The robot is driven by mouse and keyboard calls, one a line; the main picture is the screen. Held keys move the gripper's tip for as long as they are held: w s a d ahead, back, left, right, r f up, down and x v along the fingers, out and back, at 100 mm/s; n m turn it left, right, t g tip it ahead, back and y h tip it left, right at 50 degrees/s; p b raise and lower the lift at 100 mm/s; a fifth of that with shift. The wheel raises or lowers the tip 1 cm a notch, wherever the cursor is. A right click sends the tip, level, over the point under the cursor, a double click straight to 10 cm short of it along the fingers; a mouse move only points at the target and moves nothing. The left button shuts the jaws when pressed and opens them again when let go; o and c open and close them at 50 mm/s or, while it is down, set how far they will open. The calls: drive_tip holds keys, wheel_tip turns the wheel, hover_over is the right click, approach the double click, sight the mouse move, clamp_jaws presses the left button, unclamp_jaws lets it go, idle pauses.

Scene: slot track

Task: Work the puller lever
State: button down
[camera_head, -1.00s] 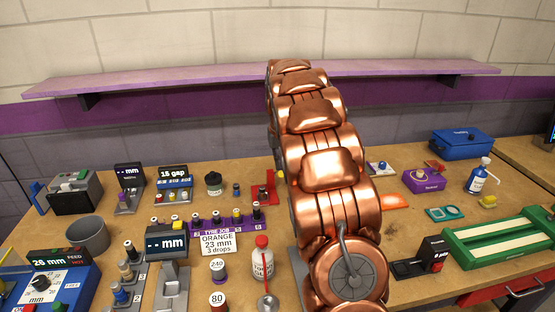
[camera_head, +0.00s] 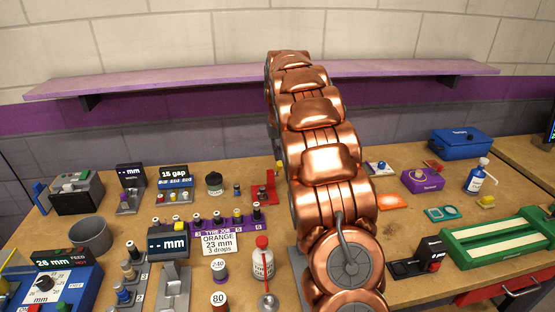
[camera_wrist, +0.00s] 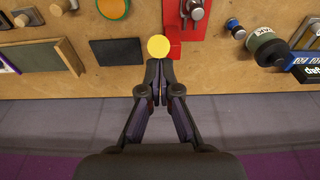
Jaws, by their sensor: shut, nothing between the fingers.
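The puller is a red stand (camera_head: 266,190) just left of my arm in the head view. In the wrist view its red body (camera_wrist: 173,30) is at the top centre, with metal parts on the red plate beside it. A round yellow knob (camera_wrist: 158,47), which looks like the lever's end, lies at the lower left of the red body. My gripper (camera_wrist: 158,64) is shut and empty, its fingertips right at the knob's lower edge. I cannot tell whether they touch it. My arm hides the gripper in the head view.
A dark bottle (camera_wrist: 266,46) and a small blue-capped part (camera_wrist: 234,25) stand right of the puller in the wrist view. A dark flat pad (camera_wrist: 116,52) lies to its left. A white bottle (camera_head: 262,260) and a job card (camera_head: 219,244) stand nearer in the head view.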

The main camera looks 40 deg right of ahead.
drive_tip(key=w+d+r+p, duration=0.2)
drive_tip(key=w+r+p, duration=0.3)
drive_tip(key=r+p, duration=0.2)
drive_tip(key=shift+w+d+r+p, duration=0.2)
drive_tip(key=shift+d+r+p, duration=0.15)
drive_tip(key=shift+r, duration=0.9)
idle(0.8)
drive_tip(key=shift+a, duration=0.1)
idle(0.4)
drive_tip(key=s+a+r+n+g, duration=0.1)
drive_tip(key=s+a+r, duration=0.1)
drive_tip(key=s+a, duration=0.75)
drive_tip(key=s+a+r+n, duration=0.1)
drive_tip(key=s+a+r, duration=0.1)
drive_tip(key=s+a, duration=0.8)
drive_tip(key=s+a+f+n, duration=0.1)
drive_tip(key=s+a, duration=0.3)
drive_tip(key=s, duration=0.5)
drive_tip(key=s+a+f+n+g, duration=0.1)
drive_tip(key=s+a+f, duration=0.3)
drive_tip(key=s, duration=0.5)
drive_tip(key=s+a+f+n+g, duration=0.1)
drive_tip(key=s+a+f, duration=0.2)
drive_tip(key=s, duration=0.6)
drive_tip(key=shift+s+a+y, duration=0.15)
drive_tip(key=shift+a+y, duration=0.25)
drive_tip(key=shift+a, duration=0.2)
